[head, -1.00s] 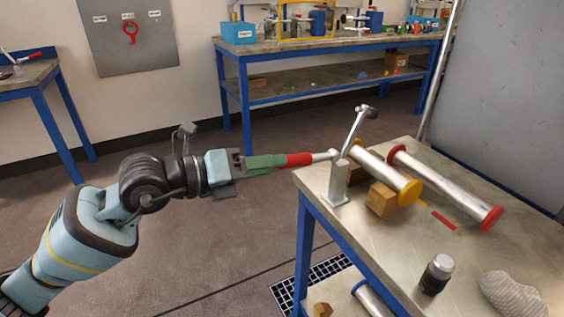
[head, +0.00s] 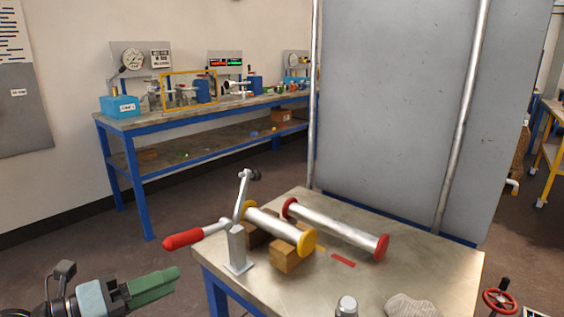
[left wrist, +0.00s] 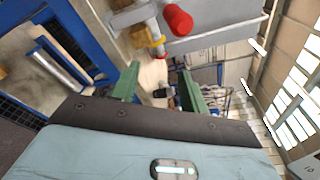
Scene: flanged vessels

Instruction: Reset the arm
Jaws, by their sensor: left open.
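My left gripper (head: 152,287) has green fingers and shows at the lower left of the head view. It is open and empty, below and to the left of a red handle (head: 183,239). The handle belongs to a metal lever on a grey post (head: 237,249) at the table's left edge. In the left wrist view the green fingers stand apart (left wrist: 160,84), with the red handle (left wrist: 178,20) beyond them at the top. My right gripper is not in view.
The near table (head: 440,265) bears a yellow-flanged vessel (head: 275,226) on wooden blocks and a red-flanged vessel (head: 335,228). A grey panel (head: 400,100) stands behind it. A blue-legged workbench (head: 150,124) stands at the back left, with open floor between.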

